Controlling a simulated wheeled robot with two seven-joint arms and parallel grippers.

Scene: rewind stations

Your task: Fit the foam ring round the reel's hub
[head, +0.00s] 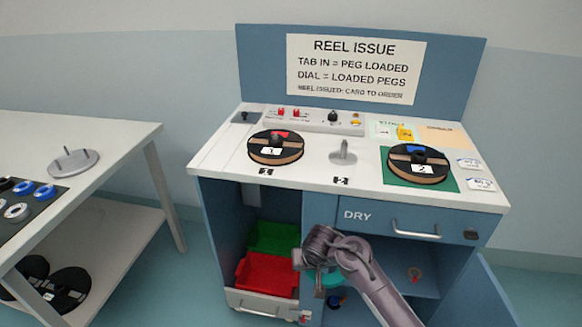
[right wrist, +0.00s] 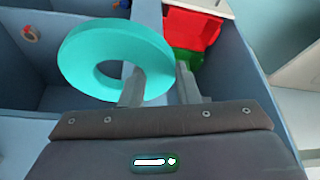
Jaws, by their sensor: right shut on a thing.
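The teal foam ring (right wrist: 85,50) is in my right gripper (right wrist: 160,75), which is shut on its rim; one finger is at the hole side and one outside. In the head view the right gripper (head: 318,262) is in front of the open cabinet, below the counter, and mostly hides the ring (head: 326,279). A black reel with card 1 (head: 275,155) lies at the counter's left. A black reel with card 2 (head: 420,176) lies on a green mat (head: 387,177) at the right. Which reel is meant I cannot tell. My left gripper is not in view.
A bare grey spindle (head: 343,153) stands between the reels. Red (head: 266,276) and green (head: 272,238) bins sit in the cabinet, below the counter (head: 222,162). The DRY drawer (head: 375,220) is shut; a cabinet door (head: 490,290) stands open. A side table (head: 110,137) is left.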

